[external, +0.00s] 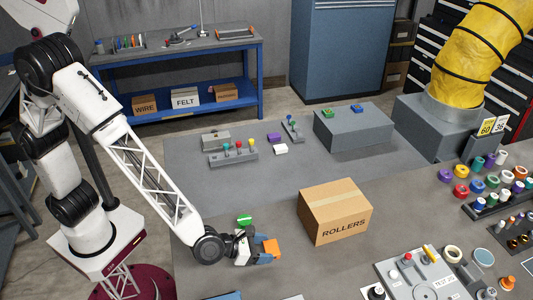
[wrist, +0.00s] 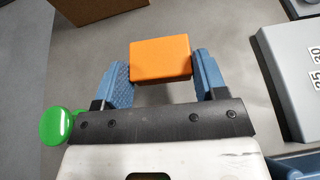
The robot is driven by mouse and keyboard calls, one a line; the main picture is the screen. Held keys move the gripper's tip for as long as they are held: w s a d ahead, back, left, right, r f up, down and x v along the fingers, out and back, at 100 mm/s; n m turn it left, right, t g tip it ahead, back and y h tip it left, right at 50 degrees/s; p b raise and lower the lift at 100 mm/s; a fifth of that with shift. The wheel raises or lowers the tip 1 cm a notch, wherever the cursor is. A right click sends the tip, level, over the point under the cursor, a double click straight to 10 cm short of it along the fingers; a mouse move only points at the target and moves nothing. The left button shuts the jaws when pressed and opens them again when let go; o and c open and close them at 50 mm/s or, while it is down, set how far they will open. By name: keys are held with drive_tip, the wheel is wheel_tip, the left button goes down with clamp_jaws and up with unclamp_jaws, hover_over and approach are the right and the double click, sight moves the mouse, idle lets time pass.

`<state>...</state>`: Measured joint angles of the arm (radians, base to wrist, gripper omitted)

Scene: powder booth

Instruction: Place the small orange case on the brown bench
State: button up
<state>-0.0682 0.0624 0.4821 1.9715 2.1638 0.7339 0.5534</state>
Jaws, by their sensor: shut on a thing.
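The small orange case (external: 271,248) is a plain box, held between the blue fingers of my gripper (external: 264,254). In the wrist view the case (wrist: 161,57) sits between the fingertips of my gripper (wrist: 162,72), with both fingers against its sides. The gripper is over the grey-brown worktop (external: 215,283), left of the ROLLERS box. I cannot tell how far the case is above the surface. No plainly brown bench stands out; the front worktop looks brownish grey and the area behind it greyer (external: 190,175).
The cardboard ROLLERS box (external: 335,211) stands right of my gripper. A green round thing (external: 245,220) is close beside it. A grey panel (external: 420,280) with knobs lies at the front right. Coloured spools (external: 461,190) stand farther right. The grey surface behind has free room.

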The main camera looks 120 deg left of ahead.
sight(275, 248)
drive_tip(key=shift+w+a+r+m+t+h, duration=0.15)
drive_tip(key=shift+w+a+r, duration=0.15)
drive_tip(key=shift+w, duration=0.2)
drive_tip(key=shift+w+a+r+m+t+h, duration=0.15)
drive_tip(key=shift+w+a, duration=0.15)
drive_tip(key=shift+w, duration=0.25)
drive_tip(key=shift+w+a+r+m, duration=0.1)
drive_tip(key=shift+w+a+r, duration=0.2)
drive_tip(key=shift+w, duration=0.2)
drive_tip(key=w+a+r+m+t+h, duration=0.2)
drive_tip(key=w+a+r+m+h, duration=0.2)
drive_tip(key=w+r, duration=0.2)
drive_tip(key=shift+w+a+r+h, duration=0.3)
drive_tip(key=shift+a, duration=0.05)
idle(0.6)
drive_tip(key=shift+a+r+m, duration=0.15)
drive_tip(key=shift+a+m, duration=0.15)
